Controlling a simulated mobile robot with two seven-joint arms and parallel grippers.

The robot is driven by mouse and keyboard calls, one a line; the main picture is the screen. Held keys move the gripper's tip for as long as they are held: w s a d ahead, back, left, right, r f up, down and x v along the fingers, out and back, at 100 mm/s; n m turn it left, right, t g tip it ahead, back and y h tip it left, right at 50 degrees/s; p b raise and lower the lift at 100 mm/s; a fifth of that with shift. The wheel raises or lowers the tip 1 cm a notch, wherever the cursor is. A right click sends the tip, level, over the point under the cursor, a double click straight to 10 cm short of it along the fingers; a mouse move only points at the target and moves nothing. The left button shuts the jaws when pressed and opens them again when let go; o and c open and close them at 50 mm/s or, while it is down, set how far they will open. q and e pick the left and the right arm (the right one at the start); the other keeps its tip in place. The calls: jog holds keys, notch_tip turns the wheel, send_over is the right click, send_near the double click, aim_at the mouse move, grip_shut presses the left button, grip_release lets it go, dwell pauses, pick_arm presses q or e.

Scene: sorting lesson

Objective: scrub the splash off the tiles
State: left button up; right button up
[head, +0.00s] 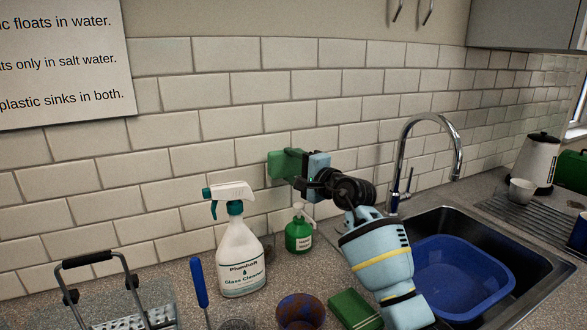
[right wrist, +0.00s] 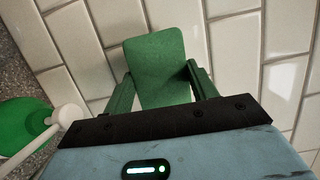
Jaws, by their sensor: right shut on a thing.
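My right gripper (head: 296,164) reaches from the lower right to the white wall tiles (head: 257,83). It is shut on a flat green scrub pad (head: 280,165). In the right wrist view the pad (right wrist: 157,62) sits between the two fingers (right wrist: 160,84), its broad face toward the tiles (right wrist: 240,45). The pad is at or very near the wall; I cannot tell whether it touches. I see no splash on the visible tiles; the patch behind the pad is hidden. My left gripper is not in view.
A glass cleaner spray bottle (head: 240,258) and green soap pump bottle (head: 299,236) stand below the gripper. A green block (head: 352,309), patterned cup (head: 300,311) and wire-handled basket (head: 104,257) are in front. Right are the tap (head: 458,150) and a sink with a blue basin (head: 455,268).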

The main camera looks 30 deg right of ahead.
aim_at(299, 162)
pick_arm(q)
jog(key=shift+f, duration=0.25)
pick_arm(e)
jog(key=shift+w, duration=0.45)
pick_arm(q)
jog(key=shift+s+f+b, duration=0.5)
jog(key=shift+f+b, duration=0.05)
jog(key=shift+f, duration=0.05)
pick_arm(e)
jog(key=shift+w+d, duration=0.1)
jog(key=shift+w, duration=0.7)
jog(key=shift+d, duration=0.1)
jog(key=shift+s+d+f+b, duration=0.15)
jog(key=shift+d+b, duration=0.4)
jog(key=shift+d, duration=0.75)
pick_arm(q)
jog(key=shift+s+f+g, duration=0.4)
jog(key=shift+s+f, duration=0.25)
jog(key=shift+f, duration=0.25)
pick_arm(e)
jog(key=shift+d, duration=0.5)
